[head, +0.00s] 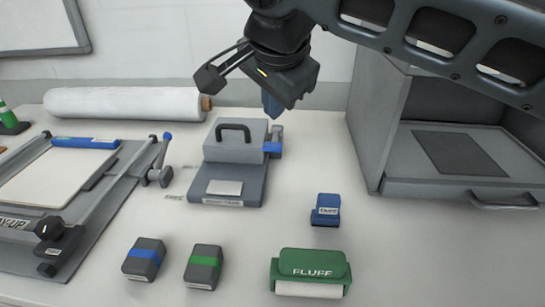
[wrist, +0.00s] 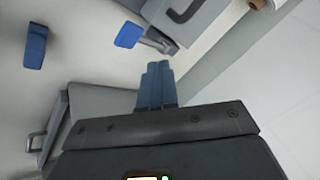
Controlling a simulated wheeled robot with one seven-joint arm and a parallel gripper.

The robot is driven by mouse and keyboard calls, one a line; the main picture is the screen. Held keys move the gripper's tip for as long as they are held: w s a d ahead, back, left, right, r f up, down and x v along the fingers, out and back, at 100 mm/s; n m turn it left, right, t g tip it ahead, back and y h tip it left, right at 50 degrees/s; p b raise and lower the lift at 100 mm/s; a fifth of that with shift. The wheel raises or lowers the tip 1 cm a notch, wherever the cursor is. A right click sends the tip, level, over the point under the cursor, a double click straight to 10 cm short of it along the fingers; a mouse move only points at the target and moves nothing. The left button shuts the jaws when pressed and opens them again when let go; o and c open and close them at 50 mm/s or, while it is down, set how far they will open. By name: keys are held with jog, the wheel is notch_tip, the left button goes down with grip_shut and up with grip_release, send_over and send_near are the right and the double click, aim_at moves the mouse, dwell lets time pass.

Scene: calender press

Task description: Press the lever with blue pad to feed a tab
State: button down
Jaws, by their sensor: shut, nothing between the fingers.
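The grey tab feeder (head: 235,143) stands at the middle of the table, with a black handle on top and a pale tab-like plate (head: 224,188) on its front. The lever's blue pad (head: 272,147) sits at the feeder's right side. In the wrist view the pad (wrist: 128,34) shows at the top, beside the grey feeder (wrist: 192,18). My gripper (head: 271,110) points down just above the pad in the head view, apart from it in the wrist view. Its blue fingers (wrist: 157,72) are shut and empty. The lever's base is partly hidden.
An open grey cabinet (head: 362,130) stands close on the right. A white roll (head: 125,103) lies behind left. A lay-up board (head: 60,185) is at left. A blue tape block (head: 326,212), green fluff roller (head: 312,264) and two banded blocks (head: 145,260) (head: 203,268) are in front.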

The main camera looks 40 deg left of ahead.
aim_at(274, 143)
jog(key=shift+s+d+f, duration=0.1)
jog(key=shift+s+f, duration=0.05)
jog(key=shift+f, duration=0.5)
jog(key=shift+s+d+f, duration=0.1)
jog(key=shift+f, duration=0.55)
jog(key=shift+f, duration=0.2)
dwell(0.9)
jog(key=shift+s+f, duration=0.1)
jog(key=shift+f, duration=0.1)
jog(key=shift+s+d+f+b, duration=0.15)
jog(key=shift+f+b, duration=0.25)
jog(key=shift+f, duration=0.25)
jog(key=shift+s+d+f+b, duration=0.15)
jog(key=shift+f+b, duration=0.2)
jog(key=shift+f, duration=0.3)
dwell(1.6)
jog(key=shift+a+r, duration=0.1)
jog(key=shift+r, duration=0.05)
dwell(0.4)
jog(key=shift+w+a+r+p, duration=0.1)
jog(key=shift+w+r+p, duration=0.1)
jog(key=shift+r+p, duration=0.65)
jog(key=shift+w+a+r+p, duration=0.1)
jog(key=shift+w+r+p, duration=0.1)
jog(key=shift+r+p, duration=0.65)
jog(key=shift+f, duration=0.1)
